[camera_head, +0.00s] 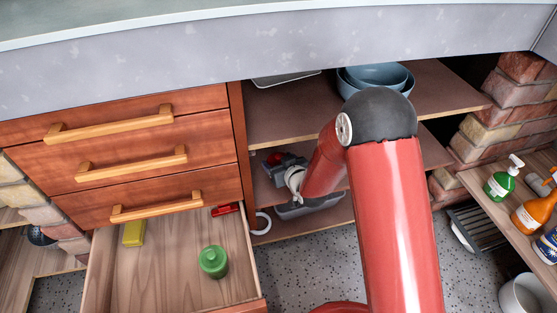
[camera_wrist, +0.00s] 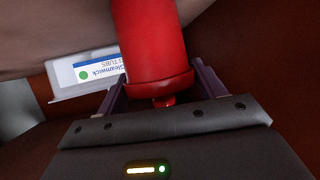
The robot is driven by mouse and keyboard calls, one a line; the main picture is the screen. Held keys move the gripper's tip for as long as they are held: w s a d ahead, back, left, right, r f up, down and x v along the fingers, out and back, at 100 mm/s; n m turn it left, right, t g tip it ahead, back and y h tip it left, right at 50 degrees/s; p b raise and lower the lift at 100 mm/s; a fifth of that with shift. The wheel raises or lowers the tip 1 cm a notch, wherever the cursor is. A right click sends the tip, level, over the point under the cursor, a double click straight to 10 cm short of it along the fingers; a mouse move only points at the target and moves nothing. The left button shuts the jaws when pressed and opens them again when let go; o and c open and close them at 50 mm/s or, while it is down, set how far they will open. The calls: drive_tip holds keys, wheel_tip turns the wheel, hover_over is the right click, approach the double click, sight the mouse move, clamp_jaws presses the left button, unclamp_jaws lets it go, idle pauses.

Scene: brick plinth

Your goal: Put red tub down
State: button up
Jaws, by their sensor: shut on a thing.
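The red tub (camera_wrist: 155,45) fills the upper middle of the wrist view. My gripper (camera_wrist: 160,88) is shut on it, with one dark finger on each side. In the head view my gripper (camera_head: 282,172) is inside the open shelf unit, between two shelf boards. A small red patch, apparently the tub (camera_head: 273,158), shows at its far end, mostly hidden. A white label card (camera_wrist: 88,72) reading "Gleamwick" and "TUBS" is beside the tub in the wrist view. I cannot tell whether the tub touches the shelf.
The shelf board (camera_head: 290,118) above my gripper carries blue bowls (camera_head: 377,76). Left of the shelves, an open drawer (camera_head: 165,270) holds a green jar (camera_head: 213,262) and a yellow block (camera_head: 134,233). Spray bottles (camera_head: 500,180) stand on a board at the right.

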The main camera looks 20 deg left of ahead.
drive_tip(key=shift+f, duration=0.15)
drive_tip(key=o, duration=1.1)
drive_tip(key=shift+c, duration=0.2)
